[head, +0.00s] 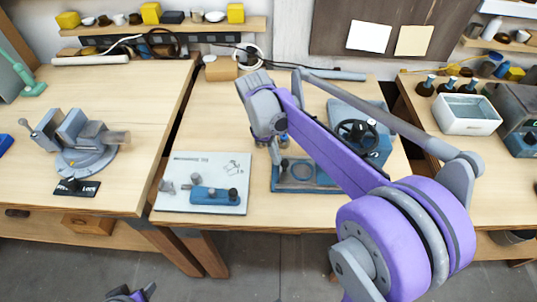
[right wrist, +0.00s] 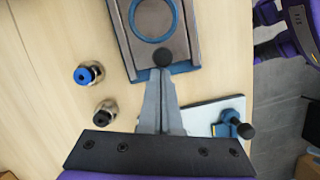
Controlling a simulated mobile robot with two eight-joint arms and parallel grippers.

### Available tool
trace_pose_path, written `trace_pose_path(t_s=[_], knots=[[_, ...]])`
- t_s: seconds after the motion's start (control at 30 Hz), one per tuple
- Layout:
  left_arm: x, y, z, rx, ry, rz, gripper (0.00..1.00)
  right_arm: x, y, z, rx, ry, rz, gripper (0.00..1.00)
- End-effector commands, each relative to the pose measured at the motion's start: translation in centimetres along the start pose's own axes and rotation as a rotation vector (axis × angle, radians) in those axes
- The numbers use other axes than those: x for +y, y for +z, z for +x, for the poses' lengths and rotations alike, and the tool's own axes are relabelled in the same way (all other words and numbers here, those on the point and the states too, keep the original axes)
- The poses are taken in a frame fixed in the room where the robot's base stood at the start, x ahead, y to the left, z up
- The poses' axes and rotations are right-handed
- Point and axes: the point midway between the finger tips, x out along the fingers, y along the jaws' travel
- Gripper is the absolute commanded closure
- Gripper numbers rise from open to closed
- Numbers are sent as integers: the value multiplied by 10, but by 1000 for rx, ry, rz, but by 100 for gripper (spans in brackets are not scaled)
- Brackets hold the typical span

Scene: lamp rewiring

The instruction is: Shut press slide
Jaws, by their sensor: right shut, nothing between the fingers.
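The press (head: 372,157) is a blue machine with a black handwheel, on the middle table. Its slide (head: 322,173) is a flat plate with a round ring, in a blue-edged bed in front of the press. In the right wrist view the slide (right wrist: 187,42) has a black knob (right wrist: 163,57) at its near end. My right gripper (right wrist: 160,75) is shut and empty, with its fingertips at the knob; I cannot tell whether they touch. In the head view my right gripper (head: 275,155) is left of the slide. My left arm shows only partly at the bottom edge.
Two small cylindrical parts (right wrist: 88,73) stand beside the slide bed. A white board (head: 205,168) with a blue fixture (head: 215,195) lies to the left. A vise (head: 85,140) stands on the left table. A white bin (head: 468,113) stands on the right table.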

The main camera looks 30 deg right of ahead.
Motion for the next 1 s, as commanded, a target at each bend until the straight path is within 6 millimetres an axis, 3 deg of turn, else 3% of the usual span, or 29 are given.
trace_pose_path(t_s=[0.2, 0.4, 0.6, 1.0], knots=[[0, 2, 2, -1, 0, 0, 39, 20, 62, 16, -3, -1, 10, 100], [0, 2, 3, -2, 0, 0, 39, 33, 101, 25, -2, 0, 6, 100], [0, 2, 3, -2, 0, 0, 39, 36, 110, 28, -2, 1, 1, 100], [0, 2, 3, -2, 0, 0, 39, 36, 106, 26, -4, 1, 1, 100]])
